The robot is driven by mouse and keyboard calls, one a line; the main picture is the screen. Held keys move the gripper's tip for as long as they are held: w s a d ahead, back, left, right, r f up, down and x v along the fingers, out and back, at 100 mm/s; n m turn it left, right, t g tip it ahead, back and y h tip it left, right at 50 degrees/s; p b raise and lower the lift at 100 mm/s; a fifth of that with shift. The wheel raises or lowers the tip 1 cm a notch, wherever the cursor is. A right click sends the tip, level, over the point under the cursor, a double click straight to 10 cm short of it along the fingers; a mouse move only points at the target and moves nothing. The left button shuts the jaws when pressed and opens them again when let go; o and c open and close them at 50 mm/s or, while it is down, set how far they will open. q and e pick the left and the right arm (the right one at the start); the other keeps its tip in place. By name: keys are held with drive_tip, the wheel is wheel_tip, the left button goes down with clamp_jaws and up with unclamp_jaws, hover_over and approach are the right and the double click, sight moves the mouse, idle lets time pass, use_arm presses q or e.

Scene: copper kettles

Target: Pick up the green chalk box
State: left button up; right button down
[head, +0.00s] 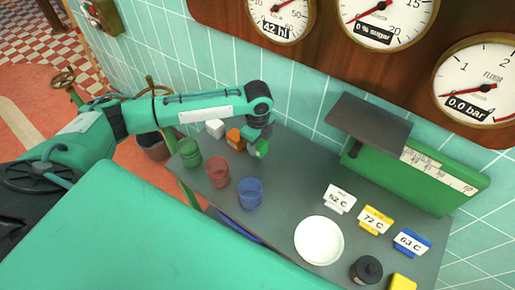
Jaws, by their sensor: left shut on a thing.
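My left gripper (257,141) is at the back of the grey table, to the right of the white and orange boxes, pointing down. It is shut on the green chalk box (261,150), which shows just below the fingers and is partly hidden by them. I cannot tell whether the box touches the table. My right gripper is not in view.
A white box (215,128) and an orange box (236,139) stand just left of the gripper. Green (188,153), red (218,171) and blue (250,193) cups stand in front. A green scale (415,178), a white plate (319,240) and temperature cards are right.

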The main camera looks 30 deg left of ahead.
use_arm(q)
wheel_tip(320, 180, up, 16)
idle(0.3)
drive_tip(key=shift+r, duration=0.1)
